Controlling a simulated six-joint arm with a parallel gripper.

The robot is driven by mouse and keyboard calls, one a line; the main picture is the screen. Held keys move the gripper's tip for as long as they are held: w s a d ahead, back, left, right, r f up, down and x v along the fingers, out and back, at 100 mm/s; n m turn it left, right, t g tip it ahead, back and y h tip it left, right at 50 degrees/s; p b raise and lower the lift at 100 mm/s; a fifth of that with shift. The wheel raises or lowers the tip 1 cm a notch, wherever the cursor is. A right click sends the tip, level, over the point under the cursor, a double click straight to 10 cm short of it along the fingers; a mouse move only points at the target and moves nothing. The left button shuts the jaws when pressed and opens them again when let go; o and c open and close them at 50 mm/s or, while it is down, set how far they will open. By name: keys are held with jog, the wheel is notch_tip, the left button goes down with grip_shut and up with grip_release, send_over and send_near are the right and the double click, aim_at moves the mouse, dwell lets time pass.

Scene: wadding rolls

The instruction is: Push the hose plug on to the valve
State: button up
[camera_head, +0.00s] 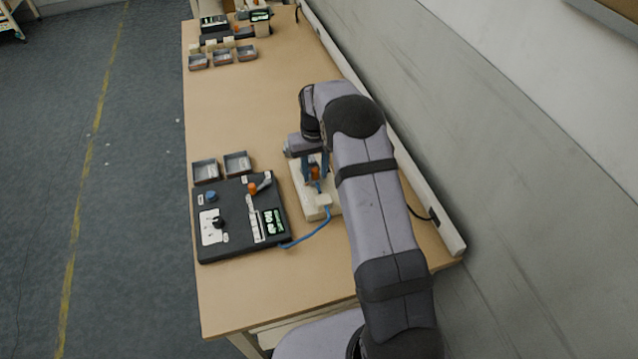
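My gripper (315,178) points down over the cream block (318,206) to the right of the black panel (240,245). An orange piece, which looks like the hose plug (315,172), shows between its fingers. I cannot tell whether the fingers are shut on it or only around it. A blue hose (308,236) runs from the panel's lower right edge up to the cream block, and a bit of blue shows below the orange piece.
The panel also carries a blue knob (211,196), a black knob (219,223) and a green-lit display (274,221). Two small trays (206,172) stand behind it. A pale rail (400,180) edges the table's right side by the wall. The middle of the table (235,110) is clear.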

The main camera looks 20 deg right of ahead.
aim_at(315, 170)
jog(key=shift+r+p, duration=2.25)
jog(key=shift+r, duration=1.15)
